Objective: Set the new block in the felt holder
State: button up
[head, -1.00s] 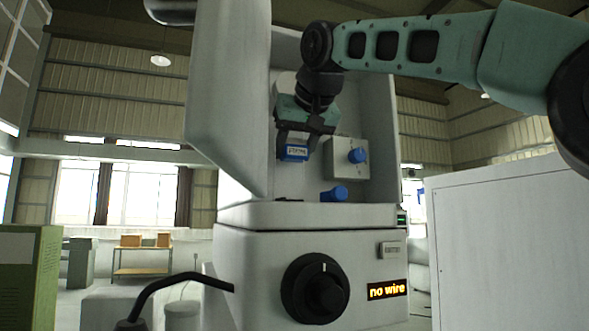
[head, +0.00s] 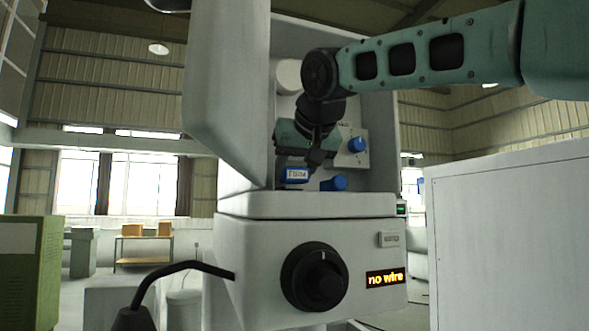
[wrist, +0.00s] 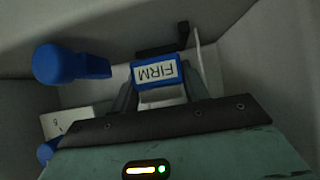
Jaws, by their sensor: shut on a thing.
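A blue block with a white label reading FIRM (wrist: 157,71) is between the fingers of my gripper (wrist: 160,92). The label appears upside down in the wrist view. In the head view my gripper (head: 312,166) is inside the open machine cabinet, and the blue block (head: 295,175) hangs low near the cabinet floor. A dark bar-like part (wrist: 163,46) shows just beyond the block in the wrist view; I cannot tell whether it is the felt holder. I cannot tell whether the block touches anything below.
A blue knob-shaped part (head: 334,183) is right of the block, low in the cabinet. Another blue knob (head: 356,144) is on a grey plate behind. The open cover (head: 225,90) stands close on the left. A display reads "no wire" (head: 385,278).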

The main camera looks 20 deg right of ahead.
jog(key=shift+f+b, duration=0.55)
jog(key=shift+f, duration=0.05)
jog(key=o, duration=1.1)
jog(key=shift+c, duration=0.2)
jog(key=shift+r, duration=0.1)
jog(key=shift+r+p, duration=0.25)
jog(key=shift+p, duration=0.2)
jog(key=b+v, duration=0.1)
jog(key=v, duration=1.1)
jog(key=shift+r+b, duration=0.25)
jog(key=shift+b, duration=0.15)
jog(key=shift+s, duration=0.1)
